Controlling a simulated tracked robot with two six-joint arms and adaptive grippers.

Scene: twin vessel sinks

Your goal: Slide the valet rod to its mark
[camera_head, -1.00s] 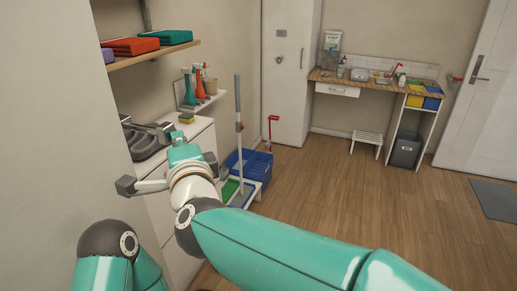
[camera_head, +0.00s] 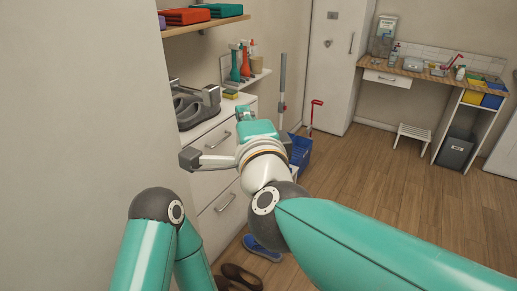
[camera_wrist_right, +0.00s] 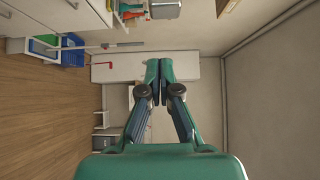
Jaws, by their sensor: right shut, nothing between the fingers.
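I cannot make out a valet rod or its mark in either view. My right gripper (camera_head: 243,113) is shut and empty in the head view, in front of the white drawer unit. In the right wrist view its green fingers (camera_wrist_right: 158,66) meet at the tips, with nothing between them. My left gripper is not in view.
A white drawer unit (camera_head: 228,213) stands close beside my right wrist, with a grey and black item (camera_head: 195,105) on top. A shelf (camera_head: 205,24) holds folded cloths. Brown shoes (camera_head: 243,276) lie on the floor below. A tall white cabinet (camera_head: 338,70) stands behind. Open floor lies right.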

